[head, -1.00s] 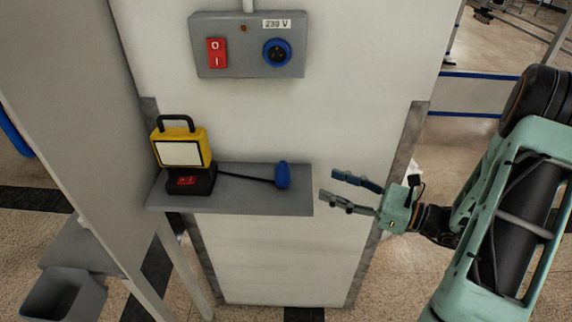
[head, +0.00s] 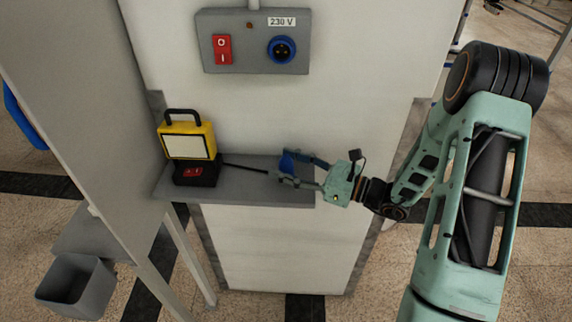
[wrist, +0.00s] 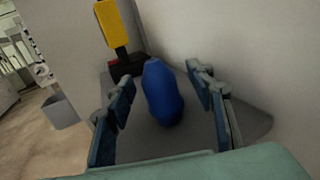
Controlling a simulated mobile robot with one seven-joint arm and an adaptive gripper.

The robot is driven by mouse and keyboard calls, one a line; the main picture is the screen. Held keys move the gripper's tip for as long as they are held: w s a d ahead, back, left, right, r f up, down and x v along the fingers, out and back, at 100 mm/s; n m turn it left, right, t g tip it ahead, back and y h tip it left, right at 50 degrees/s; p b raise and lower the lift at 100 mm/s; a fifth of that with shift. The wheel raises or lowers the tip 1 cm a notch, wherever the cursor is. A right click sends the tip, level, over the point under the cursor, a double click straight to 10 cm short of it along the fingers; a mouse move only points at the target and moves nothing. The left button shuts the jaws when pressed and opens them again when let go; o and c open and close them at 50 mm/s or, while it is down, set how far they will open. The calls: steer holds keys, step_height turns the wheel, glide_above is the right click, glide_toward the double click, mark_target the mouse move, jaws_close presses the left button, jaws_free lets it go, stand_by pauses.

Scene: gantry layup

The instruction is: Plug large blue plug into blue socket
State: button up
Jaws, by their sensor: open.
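The large blue plug (head: 287,163) lies at the end of a black cable on a grey shelf (head: 235,187). In the wrist view the plug (wrist: 161,92) sits between the two open fingers of my gripper (wrist: 163,115), with a gap visible on each side. In the head view my gripper (head: 283,168) reaches in from the right, and its fingers partly cover the plug. The blue socket (head: 282,48) is on a grey wall box above the shelf, round and uncovered with dark contacts inside.
A yellow work lamp (head: 187,140) on a black base with a red switch stands at the shelf's left end. A red rocker switch (head: 222,49) and a 230 V label are on the wall box. A grey bin (head: 77,287) stands lower left. The wall between shelf and box is clear.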

steer(key=shift+c, duration=0.3)
steer(key=c, duration=1.2)
steer(key=shift+c, duration=0.2)
steer(key=shift+r, duration=0.1)
